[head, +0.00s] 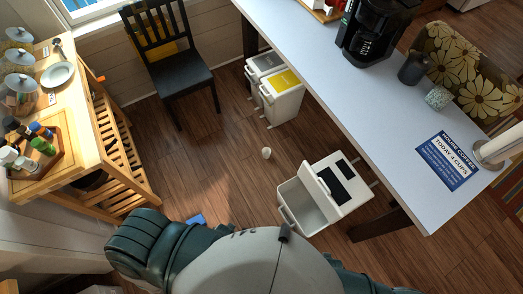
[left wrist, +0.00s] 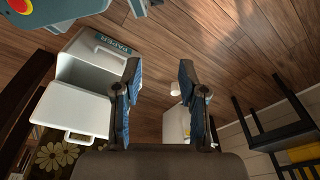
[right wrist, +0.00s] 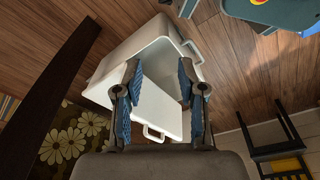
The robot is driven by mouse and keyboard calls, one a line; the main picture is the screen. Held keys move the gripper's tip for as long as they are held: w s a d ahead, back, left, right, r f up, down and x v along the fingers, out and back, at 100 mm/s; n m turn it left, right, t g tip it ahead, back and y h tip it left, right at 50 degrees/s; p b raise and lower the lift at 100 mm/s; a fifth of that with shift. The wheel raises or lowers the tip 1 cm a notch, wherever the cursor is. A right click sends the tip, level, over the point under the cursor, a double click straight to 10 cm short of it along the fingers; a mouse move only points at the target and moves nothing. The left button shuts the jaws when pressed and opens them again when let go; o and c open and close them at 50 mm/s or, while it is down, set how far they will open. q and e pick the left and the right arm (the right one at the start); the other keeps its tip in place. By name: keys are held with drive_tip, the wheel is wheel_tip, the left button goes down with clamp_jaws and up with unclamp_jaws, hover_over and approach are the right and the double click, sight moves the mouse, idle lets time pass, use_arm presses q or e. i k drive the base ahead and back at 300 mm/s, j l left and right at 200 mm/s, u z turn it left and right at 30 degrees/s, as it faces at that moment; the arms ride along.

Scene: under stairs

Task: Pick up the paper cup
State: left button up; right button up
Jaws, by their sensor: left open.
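A small white paper cup (head: 266,152) stands on the wooden floor near the middle of the head view. A small white object that looks like the cup (left wrist: 175,88) shows in the left wrist view, beside the right-hand finger. My left gripper (left wrist: 160,78) is open and empty, with floor between its blue-padded fingers. My right gripper (right wrist: 160,78) is open, with the white bin behind and between its fingers. Neither gripper is clearly seen in the head view.
An open-lidded white bin (head: 298,208) stands right of and nearer than the cup. Another pair of bins (head: 286,106) stands under the white table (head: 400,130). A black chair (head: 180,77) and wooden cart (head: 130,160) are behind and left. Floor around the cup is clear.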

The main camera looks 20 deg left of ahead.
sight(266, 151)
drive_tip(key=i+j+z, duration=0.15)
drive_tip(key=j, duration=0.25)
drive_tip(key=i+j+z, duration=0.2)
drive_tip(key=j, duration=0.2)
drive_tip(key=j+z, duration=0.15)
drive_tip(key=j, duration=0.3)
drive_tip(key=i+j+z, duration=0.15)
drive_tip(key=j, duration=0.3)
drive_tip(key=j+z, duration=0.15)
drive_tip(key=j, duration=0.3)
drive_tip(key=i+j+z, duration=0.1)
drive_tip(key=z, duration=0.25)
drive_tip(key=j+z, duration=0.35)
drive_tip(key=i+l, duration=0.05)
